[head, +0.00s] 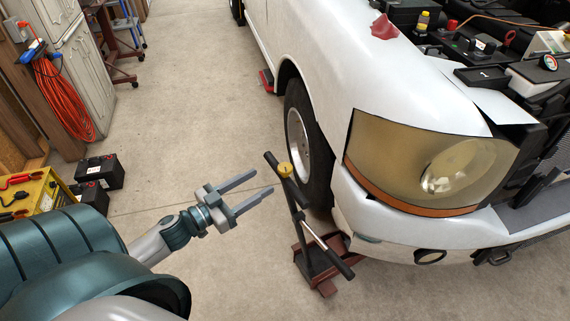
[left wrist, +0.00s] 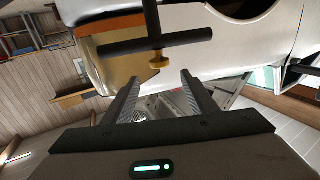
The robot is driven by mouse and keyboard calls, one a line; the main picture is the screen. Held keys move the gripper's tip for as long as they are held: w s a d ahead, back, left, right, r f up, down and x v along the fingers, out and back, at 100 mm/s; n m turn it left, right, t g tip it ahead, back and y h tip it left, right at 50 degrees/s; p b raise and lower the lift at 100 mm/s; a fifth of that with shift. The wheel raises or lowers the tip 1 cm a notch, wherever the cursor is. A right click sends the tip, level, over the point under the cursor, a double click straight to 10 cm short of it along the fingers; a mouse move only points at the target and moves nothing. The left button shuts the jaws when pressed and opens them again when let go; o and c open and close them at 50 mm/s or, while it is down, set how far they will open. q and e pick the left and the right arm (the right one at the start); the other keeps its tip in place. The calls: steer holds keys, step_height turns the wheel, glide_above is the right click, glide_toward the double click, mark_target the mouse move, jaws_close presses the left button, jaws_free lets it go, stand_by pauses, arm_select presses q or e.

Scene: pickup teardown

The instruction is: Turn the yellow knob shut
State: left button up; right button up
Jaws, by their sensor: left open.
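The yellow knob (head: 285,169) sits on the upper part of a dark T-handled jack (head: 305,226) beside the pickup's front wheel. In the left wrist view the knob (left wrist: 159,60) shows just past the fingertips, below a dark crossbar. My left gripper (head: 263,181) is open and empty, with its two fingers pointing toward the knob from the left. The fingertips appear a short way from the knob, and it is not between them. The left wrist view also shows the open fingers (left wrist: 160,77), with the knob nearly centred ahead. My right gripper is not in view.
The white pickup (head: 335,50) with its headlight (head: 425,165) stands close right of the jack. Black batteries (head: 100,171) and a yellow charger (head: 35,192) are at the left. The floor between is clear.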

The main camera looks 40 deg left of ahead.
mark_target(280, 170)
arm_select(q)
steer(key=p+x, duration=0.2)
steer(key=x, duration=0.6)
steer(key=shift+w+d+r, duration=0.1)
steer(key=shift+w, duration=0.25)
steer(key=shift+p+x, duration=0.4)
steer(key=shift+x, duration=0.55)
steer(key=c, duration=1)
